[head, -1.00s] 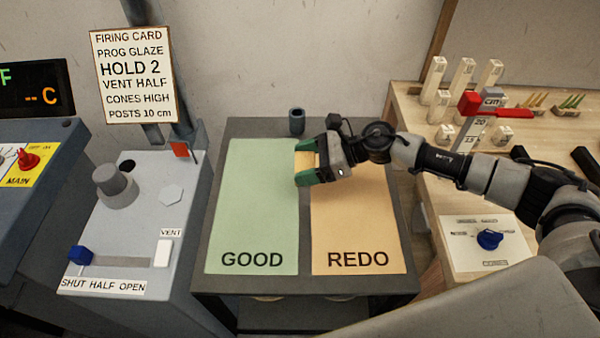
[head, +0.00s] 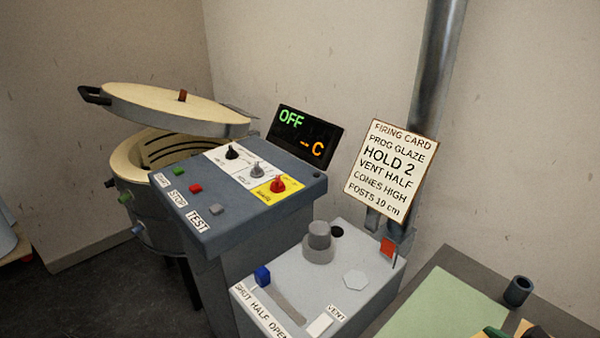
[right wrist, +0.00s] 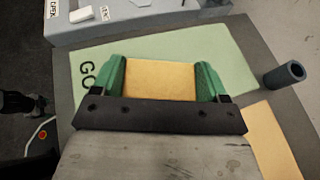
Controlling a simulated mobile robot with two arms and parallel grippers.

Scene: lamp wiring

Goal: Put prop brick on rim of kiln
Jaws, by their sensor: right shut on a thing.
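The round grey kiln (head: 143,203) stands at the left in the head view. Its pale rim (head: 124,158) shows at the left and front, and its lid (head: 170,106) is raised and tilted above it. The control box hides part of the kiln's right side. My right gripper (right wrist: 162,66) is shut on the pale yellow prop brick (right wrist: 160,82) in the right wrist view, its green fingers on either side. It is over the green GOOD mat (right wrist: 235,65), far from the kiln. I do not make out my left gripper.
The control box (head: 235,205) and the grey vent box (head: 345,275) stand between the mat table and the kiln. A firing card (head: 390,170) hangs by a pipe. A dark cup (head: 517,291) stands at the table's back.

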